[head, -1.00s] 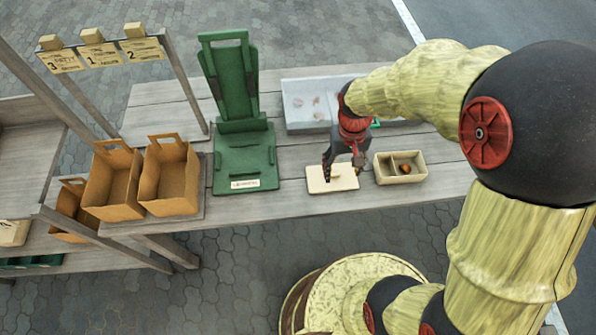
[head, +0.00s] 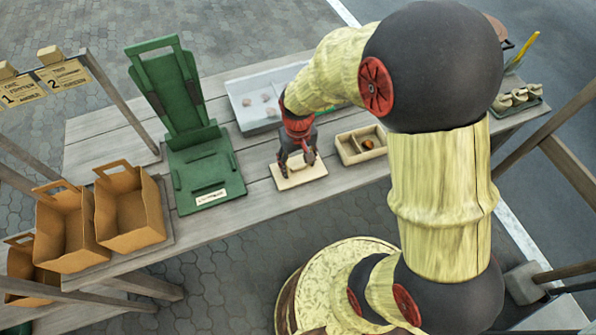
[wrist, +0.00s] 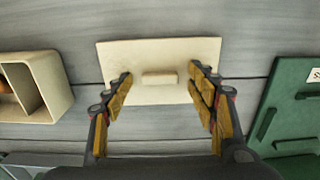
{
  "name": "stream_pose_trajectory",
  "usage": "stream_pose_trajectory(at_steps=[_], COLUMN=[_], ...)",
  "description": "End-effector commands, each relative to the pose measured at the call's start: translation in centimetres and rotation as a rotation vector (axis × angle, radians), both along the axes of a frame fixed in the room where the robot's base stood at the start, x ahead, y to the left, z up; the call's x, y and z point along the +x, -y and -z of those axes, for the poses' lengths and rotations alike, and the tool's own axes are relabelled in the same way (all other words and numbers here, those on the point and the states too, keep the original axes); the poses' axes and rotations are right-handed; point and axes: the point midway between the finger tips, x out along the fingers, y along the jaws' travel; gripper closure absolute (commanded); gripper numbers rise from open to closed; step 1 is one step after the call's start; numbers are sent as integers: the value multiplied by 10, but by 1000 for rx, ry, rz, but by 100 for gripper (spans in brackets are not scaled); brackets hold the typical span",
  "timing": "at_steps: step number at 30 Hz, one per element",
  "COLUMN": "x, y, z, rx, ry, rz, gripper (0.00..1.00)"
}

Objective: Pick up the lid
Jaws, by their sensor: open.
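The lid (head: 310,173) is a flat cream rectangle lying on the grey plank table. In the wrist view the lid (wrist: 160,52) shows a small raised bar handle (wrist: 160,78) at its middle. My gripper (head: 296,168) is over the lid, pointing down. In the wrist view my open gripper (wrist: 160,88) has one finger on each side of the handle, with gaps between the fingers and the handle. Nothing is between the fingers except the handle's outline below or level with them; whether the fingertips touch the lid I cannot tell.
A cream divided box (head: 345,151) holding an orange-brown item stands right of the lid. A green stand (head: 203,180) is to the left, a pale tray (head: 236,99) behind. Brown paper bags (head: 130,216) stand at the table's left. Bare planks lie in front.

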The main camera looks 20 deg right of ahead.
Motion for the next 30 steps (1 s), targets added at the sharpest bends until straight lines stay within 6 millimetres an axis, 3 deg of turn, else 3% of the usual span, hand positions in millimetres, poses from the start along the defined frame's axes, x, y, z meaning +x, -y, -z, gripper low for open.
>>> stream_pose_trajectory(at_steps=[5, 23, 30], x=[0, 0, 0], y=[0, 0, 0], z=[-1, -1, -2], rx=[0, 0, 0], ry=[1, 0, 0], rz=[0, 0, 0], gripper=[42, 76, 77])
